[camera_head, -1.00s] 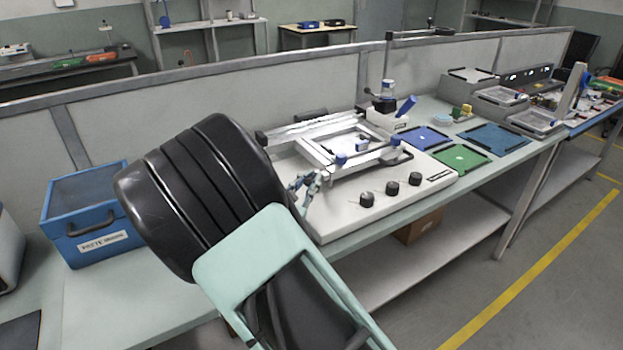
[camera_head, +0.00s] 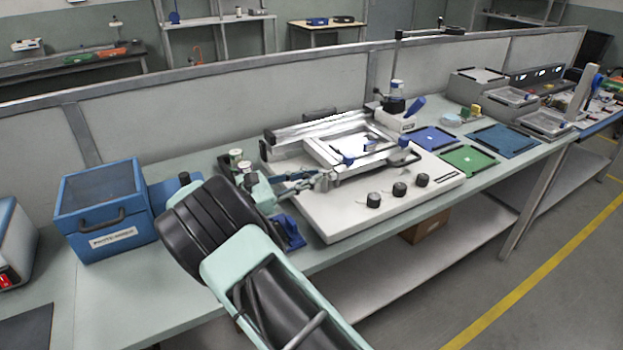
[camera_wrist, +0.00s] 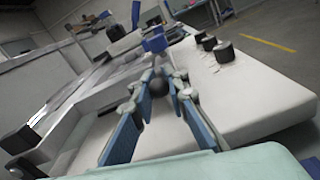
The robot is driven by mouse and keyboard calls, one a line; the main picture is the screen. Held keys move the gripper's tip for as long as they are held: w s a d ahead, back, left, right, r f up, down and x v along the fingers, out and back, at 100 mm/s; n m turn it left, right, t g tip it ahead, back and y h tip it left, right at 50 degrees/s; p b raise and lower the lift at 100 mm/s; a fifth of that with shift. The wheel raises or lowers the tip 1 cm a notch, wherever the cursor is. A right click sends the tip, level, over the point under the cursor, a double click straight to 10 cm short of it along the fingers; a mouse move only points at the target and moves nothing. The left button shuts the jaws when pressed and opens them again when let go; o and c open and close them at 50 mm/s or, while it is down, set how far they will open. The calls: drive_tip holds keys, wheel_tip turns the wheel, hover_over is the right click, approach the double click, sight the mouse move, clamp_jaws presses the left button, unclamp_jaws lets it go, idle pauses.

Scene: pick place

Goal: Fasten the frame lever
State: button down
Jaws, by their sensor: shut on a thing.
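The stencil-like frame fixture (camera_head: 322,150) sits on a white base (camera_head: 345,222) on the bench, with metal rails and blue clamp parts (camera_head: 347,160). My gripper (camera_head: 326,181) reaches in from the left at the fixture's near left corner. In the wrist view my gripper (camera_wrist: 160,92) has its blue-padded fingers on both sides of a dark round knob (camera_wrist: 158,87), which looks like the lever's end. The fingers are shut on it. A blue part (camera_wrist: 155,42) stands just beyond the knob. The lever's shaft and pivot are hidden by the fingers.
Several black knobs (camera_head: 399,189) stand along the base's front edge. A blue box (camera_head: 100,205) stands at the left. A blue mat (camera_head: 433,139) and a green mat (camera_head: 468,159) lie right of the fixture. A low partition (camera_head: 230,115) runs behind the bench.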

drive_tip(key=shift+a, duration=0.15)
idle(0.5)
drive_tip(key=c, duration=1.9)
unclamp_jaws()
drive_tip(key=v, duration=1.2)
drive_tip(key=shift+w+a, duration=0.1)
drive_tip(key=shift+w, duration=0.15)
